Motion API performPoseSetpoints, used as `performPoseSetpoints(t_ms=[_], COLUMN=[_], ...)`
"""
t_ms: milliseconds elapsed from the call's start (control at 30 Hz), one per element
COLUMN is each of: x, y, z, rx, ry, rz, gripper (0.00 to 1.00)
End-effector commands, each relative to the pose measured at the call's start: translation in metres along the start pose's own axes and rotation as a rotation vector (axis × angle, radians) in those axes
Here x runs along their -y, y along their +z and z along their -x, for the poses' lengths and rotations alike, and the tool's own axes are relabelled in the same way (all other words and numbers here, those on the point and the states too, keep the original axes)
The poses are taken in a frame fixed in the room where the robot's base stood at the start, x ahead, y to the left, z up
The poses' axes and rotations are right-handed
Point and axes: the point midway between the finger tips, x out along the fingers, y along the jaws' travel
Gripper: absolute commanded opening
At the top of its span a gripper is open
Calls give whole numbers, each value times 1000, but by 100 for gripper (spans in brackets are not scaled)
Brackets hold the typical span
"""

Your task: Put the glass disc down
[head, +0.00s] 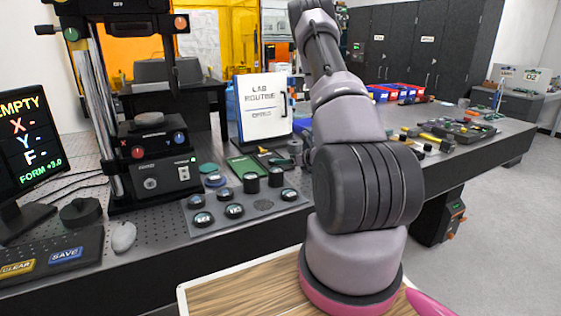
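No glass disc can be made out with certainty. A pale bluish disc (215,180) lies at the back left of a grey tray (222,228), with a teal round piece (209,168) just behind it; I cannot tell whether either is glass. The interferometer (150,175) stands left of the tray, with a round grey stage (148,119) under its head; no disc shows clearly on it. The monitor (30,145) reads EMPTY, with dashes for X, Y and F. My arm rises through the middle of the view. My gripper is not visible, so its hold cannot be seen.
Several dark labelled round pieces (234,211) stand on the tray. A lab routine sign (263,107) stands behind. A mouse (124,237), a knob (81,212) and a key panel (50,256) lie at the left front. Tools (440,140) crowd the bench at right.

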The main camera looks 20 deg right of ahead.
Motion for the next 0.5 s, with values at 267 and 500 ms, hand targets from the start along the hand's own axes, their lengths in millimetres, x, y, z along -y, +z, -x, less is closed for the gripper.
performPoseSetpoints(t_ms=[267,500], x=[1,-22], y=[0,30], z=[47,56], rx=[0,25], ry=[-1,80], rz=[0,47], gripper=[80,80])
